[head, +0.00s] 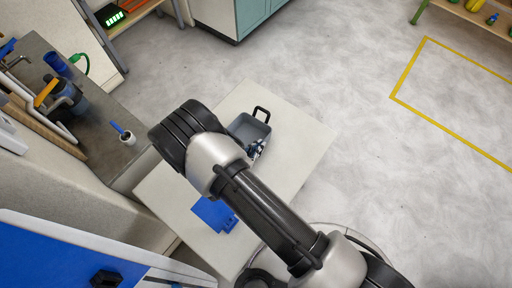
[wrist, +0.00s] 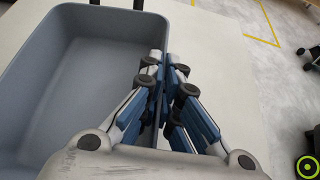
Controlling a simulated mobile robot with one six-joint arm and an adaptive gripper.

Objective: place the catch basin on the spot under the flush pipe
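The catch basin (head: 244,126) is a grey open tray with a black handle, on the pale table (head: 300,135). In the wrist view the basin (wrist: 90,60) fills the left side and looks empty. My gripper (wrist: 164,62) is at its right wall, one finger on the inner side and one on the outer side. The fingers are closed together on that wall near the rim. In the head view my gripper (head: 255,150) shows at the basin's near right edge, partly behind my arm. I cannot make out a flush pipe or the spot under it.
A blue flat piece (head: 212,213) lies on the table's near part. A counter (head: 95,110) on the left holds a brush in a cup (head: 127,137), a blue cup (head: 57,64) and other items. The floor (head: 350,60) is clear, with a yellow-lined area (head: 460,85) at right.

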